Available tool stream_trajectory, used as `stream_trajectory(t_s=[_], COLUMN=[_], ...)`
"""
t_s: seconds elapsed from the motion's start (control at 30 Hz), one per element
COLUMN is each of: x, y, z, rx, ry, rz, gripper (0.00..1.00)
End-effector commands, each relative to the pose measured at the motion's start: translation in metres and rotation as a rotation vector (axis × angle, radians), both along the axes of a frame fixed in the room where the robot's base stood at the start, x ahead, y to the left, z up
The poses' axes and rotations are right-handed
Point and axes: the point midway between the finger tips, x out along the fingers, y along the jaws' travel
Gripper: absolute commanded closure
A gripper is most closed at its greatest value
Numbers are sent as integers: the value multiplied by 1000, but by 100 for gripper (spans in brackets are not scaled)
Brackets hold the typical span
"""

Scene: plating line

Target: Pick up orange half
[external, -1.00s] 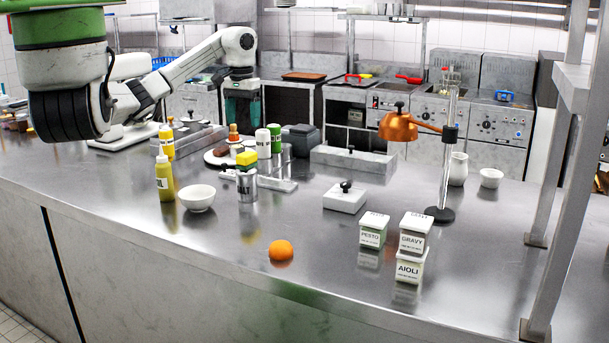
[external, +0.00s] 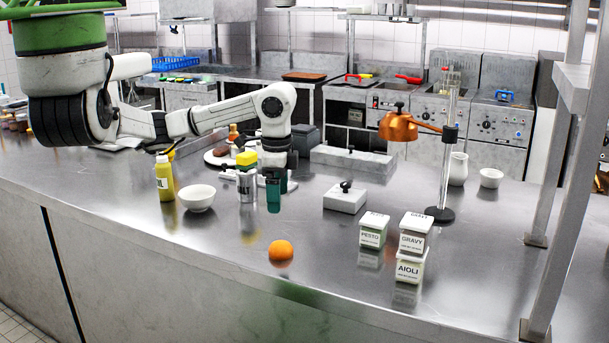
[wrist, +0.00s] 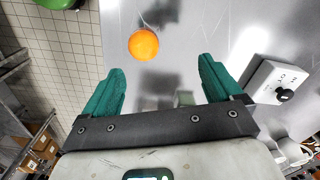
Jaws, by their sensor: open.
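The orange half (external: 281,251) sits on the steel counter near its front edge in the external view, with nothing touching it. It also shows in the wrist view (wrist: 144,44), ahead of the fingertips and a little left of the middle. My gripper (external: 274,192) hangs above the counter, behind the orange half in the external view, pointing down. In the wrist view its two green fingers (wrist: 160,85) are spread wide apart with nothing between them.
A white bowl (external: 197,198) and a yellow bottle (external: 165,178) stand left of my gripper, and a metal tin (external: 247,187) is close beside it. The counter around the orange half is clear.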

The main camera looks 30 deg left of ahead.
Motion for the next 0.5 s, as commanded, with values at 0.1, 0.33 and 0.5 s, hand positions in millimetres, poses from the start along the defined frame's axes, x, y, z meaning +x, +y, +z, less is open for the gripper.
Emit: stream_trajectory(t_s=[0.1,0.33,0.5], x=[-25,-30,-29], y=[-11,-12,-12], z=[-8,-38,-59], rx=[-7,-9,-8], ry=[13,16,17], rz=[-106,-124,-123], gripper=[8,8,8])
